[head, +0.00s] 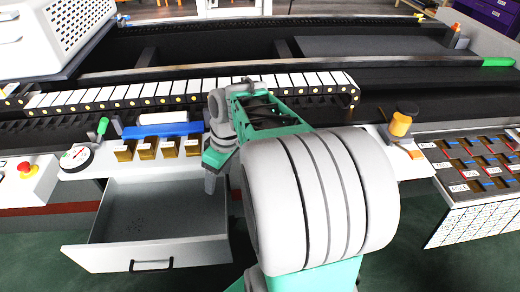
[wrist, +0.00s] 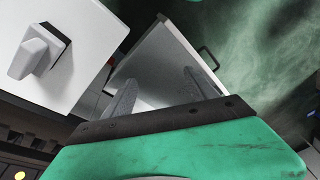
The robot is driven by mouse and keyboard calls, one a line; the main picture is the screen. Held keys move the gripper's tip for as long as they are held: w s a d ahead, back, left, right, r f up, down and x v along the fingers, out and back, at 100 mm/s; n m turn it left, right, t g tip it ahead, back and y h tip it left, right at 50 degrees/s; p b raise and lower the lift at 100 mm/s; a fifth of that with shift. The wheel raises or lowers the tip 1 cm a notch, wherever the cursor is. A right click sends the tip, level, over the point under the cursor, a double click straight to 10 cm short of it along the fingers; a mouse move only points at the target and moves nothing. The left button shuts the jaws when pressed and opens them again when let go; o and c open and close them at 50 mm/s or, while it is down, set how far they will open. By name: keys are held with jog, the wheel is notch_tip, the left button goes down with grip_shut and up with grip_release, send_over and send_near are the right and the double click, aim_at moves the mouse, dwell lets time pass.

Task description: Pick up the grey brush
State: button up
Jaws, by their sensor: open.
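I cannot make out a grey brush for certain in either view. In the wrist view a blocky grey thing (wrist: 35,55) stands on a white panel beside a dark opening; I cannot tell whether it is the brush. My gripper (head: 210,186) hangs pointing down at the right end of the open drawer (head: 150,252). In the wrist view my gripper's two fingers (wrist: 158,92) are spread apart with nothing between them, and the drawer (wrist: 150,52) lies beyond them. My arm hides part of the bench right of the drawer.
A red button (head: 25,168) is at the far left. An orange-topped container (head: 401,124) and a slotted rack (head: 470,160) are on the right. The drawer floor looks bare.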

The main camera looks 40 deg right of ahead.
jog(key=shift+o, duration=0.8)
jog(key=d+r+n+p, duration=0.1)
jog(key=d+r+p, duration=0.1)
jog(key=d, duration=0.6)
jog(key=shift+w+r+n+y, duration=0.4)
jog(key=shift+w+r, duration=0.05)
jog(key=o, duration=0.4)
jog(key=s+d+n+t+p, duration=0.1)
jog(key=s+d+n+p, duration=0.1)
jog(key=d, duration=0.9)
jog(key=shift+s+d+r+n+y+p, duration=0.2)
jog(key=shift+s+r+n+y+p, duration=0.1)
jog(key=shift+s+n+y, duration=0.25)
jog(key=shift+n, duration=0.25)
jog(key=x, duration=0.5)
jog(key=p+x, duration=0.1)
jog(key=x, duration=0.1)
jog(key=shift+d+f, duration=0.25)
jog(key=shift+w+a+f, duration=0.1)
jog(key=shift+f, duration=0.25)
jog(key=shift+c, duration=0.5)
jog(key=c, duration=1.4)
